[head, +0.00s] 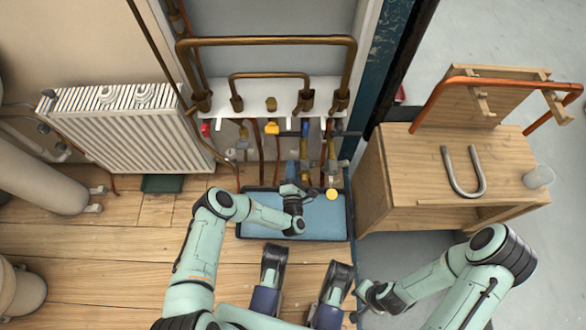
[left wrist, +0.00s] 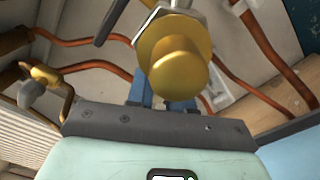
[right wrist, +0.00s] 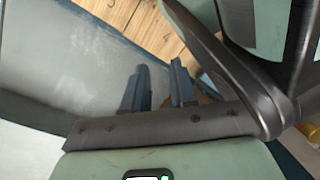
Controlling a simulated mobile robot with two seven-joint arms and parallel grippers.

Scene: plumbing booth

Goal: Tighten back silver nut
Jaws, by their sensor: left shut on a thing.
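My left gripper (head: 300,184) reaches under the white shelf to the valves and pipes. In the left wrist view its blue fingers (left wrist: 160,100) run behind a round brass cap (left wrist: 180,68), with a silver nut (left wrist: 186,9) at the upper edge. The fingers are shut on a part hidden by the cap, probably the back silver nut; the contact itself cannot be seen. A yellow cap (head: 332,193) shows right of this gripper in the head view. My right gripper (head: 364,292) is low and away from the pipes; its fingers (right wrist: 158,88) are apart and empty.
Copper pipes (head: 270,41) rise above the white shelf (head: 220,95). A blue tray (head: 328,215) lies below the valves. A radiator (head: 130,125) stands left. A wooden bench (head: 400,160) with a grey U-shaped pipe (head: 465,180) stands right.

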